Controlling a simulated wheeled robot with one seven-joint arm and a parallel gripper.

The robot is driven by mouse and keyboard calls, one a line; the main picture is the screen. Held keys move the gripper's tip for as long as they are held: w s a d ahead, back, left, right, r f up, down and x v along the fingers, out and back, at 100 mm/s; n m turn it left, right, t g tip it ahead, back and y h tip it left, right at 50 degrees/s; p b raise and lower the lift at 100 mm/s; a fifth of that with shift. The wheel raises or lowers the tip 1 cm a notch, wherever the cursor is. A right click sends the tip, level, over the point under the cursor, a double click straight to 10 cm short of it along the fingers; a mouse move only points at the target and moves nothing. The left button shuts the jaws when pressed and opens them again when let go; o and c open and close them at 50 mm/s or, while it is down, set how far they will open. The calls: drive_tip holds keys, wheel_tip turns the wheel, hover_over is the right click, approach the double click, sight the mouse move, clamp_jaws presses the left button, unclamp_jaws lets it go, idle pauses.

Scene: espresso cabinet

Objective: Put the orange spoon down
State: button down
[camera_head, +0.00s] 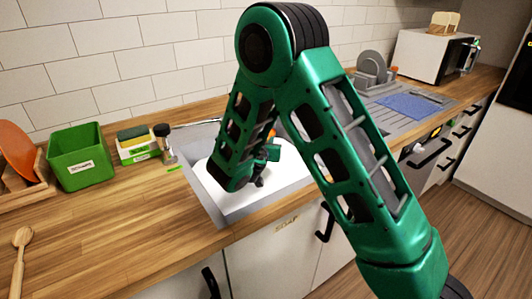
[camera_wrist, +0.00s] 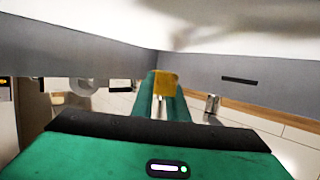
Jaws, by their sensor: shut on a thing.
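My gripper (camera_head: 262,165) is over the sink (camera_head: 236,214), largely hidden behind my own green arm in the head view. A small orange bit (camera_head: 271,133) shows beside it, likely part of the orange spoon. In the wrist view, my gripper (camera_wrist: 163,98) is shut on an orange-yellow piece (camera_wrist: 166,83), which appears to be the spoon. Most of the spoon is hidden, so I cannot tell its tilt or whether it touches the sink.
A wooden spoon (camera_head: 22,240) lies on the left counter. A green box (camera_head: 80,157), a sponge holder (camera_head: 137,148) and a small bottle (camera_head: 163,142) stand behind it. A dish rack (camera_head: 372,72) and blue cloth (camera_head: 408,105) are right. The left counter's middle is clear.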

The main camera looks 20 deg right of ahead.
drive_tip(key=shift+f, duration=2)
drive_tip(key=shift+a+f, duration=0.1)
drive_tip(key=shift+f, duration=0.5)
drive_tip(key=c, duration=1.7)
unclamp_jaws()
drive_tip(key=shift+c, duration=0.2)
drive_tip(key=shift+r, duration=0.15)
drive_tip(key=shift+r, duration=0.35)
drive_tip(key=v, duration=0.7)
drive_tip(key=shift+s+a+r, duration=0.1)
drive_tip(key=shift+s+r, duration=0.05)
drive_tip(key=shift+s, duration=0.05)
